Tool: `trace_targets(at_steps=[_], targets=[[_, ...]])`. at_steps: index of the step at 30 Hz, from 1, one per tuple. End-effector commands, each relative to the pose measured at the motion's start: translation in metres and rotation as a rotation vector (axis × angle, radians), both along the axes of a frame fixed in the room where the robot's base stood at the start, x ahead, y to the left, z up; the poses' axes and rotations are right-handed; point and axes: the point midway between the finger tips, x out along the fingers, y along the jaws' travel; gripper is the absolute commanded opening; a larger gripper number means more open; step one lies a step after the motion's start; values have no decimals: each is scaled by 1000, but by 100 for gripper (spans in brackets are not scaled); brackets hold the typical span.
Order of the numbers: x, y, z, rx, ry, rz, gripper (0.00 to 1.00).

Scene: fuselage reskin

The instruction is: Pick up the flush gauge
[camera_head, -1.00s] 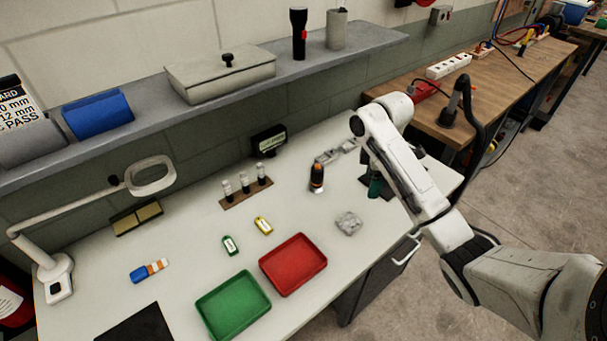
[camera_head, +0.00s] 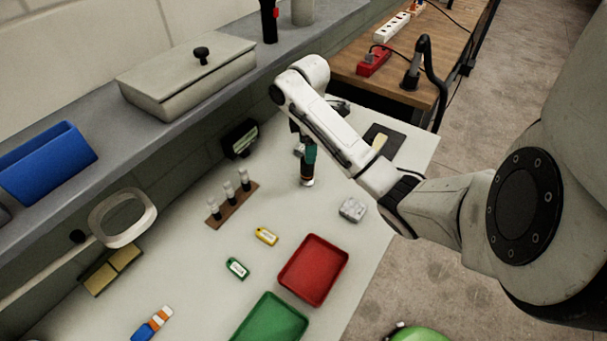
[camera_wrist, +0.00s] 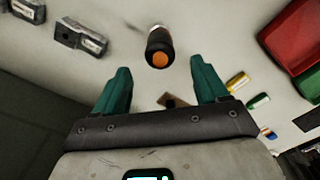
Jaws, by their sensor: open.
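A black cylinder with an orange top, which looks like the flush gauge (camera_head: 307,178), stands upright on the pale bench. It also shows in the wrist view (camera_wrist: 158,47), with its orange end facing the camera. My gripper (camera_wrist: 159,68) is open, its two teal fingers spread and nothing between them. In the wrist view the cylinder lies just beyond the fingertips, about midway between the two. In the head view my gripper (camera_head: 309,152) is over the cylinder and hides its upper part. I cannot tell the exact height gap.
A grey block (camera_head: 352,209) sits to the right of the cylinder. A vial rack (camera_head: 218,217) stands to the left. A red tray (camera_head: 336,280), a green tray (camera_head: 270,328) and small tags lie nearer. Grey metal pieces (camera_wrist: 80,37) lie nearby in the wrist view.

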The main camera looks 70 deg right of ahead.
Motion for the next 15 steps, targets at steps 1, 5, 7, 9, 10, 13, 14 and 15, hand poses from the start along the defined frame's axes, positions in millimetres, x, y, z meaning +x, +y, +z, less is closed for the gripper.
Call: trace_targets(at_steps=[1,5,7,9,10,13,14,15], targets=[[0,1,-13,2,0,0,73],[0,1,-33,3,1,0,73],[0,0,-39,2,1,0,73],[0,0,-41,2,1,0,73],[-1,0,-43,2,1,0,73],[-1,0,-52,3,3,-1,73],[-1,0,-57,3,3,-1,73],[-2,0,-63,4,3,-2,73]])
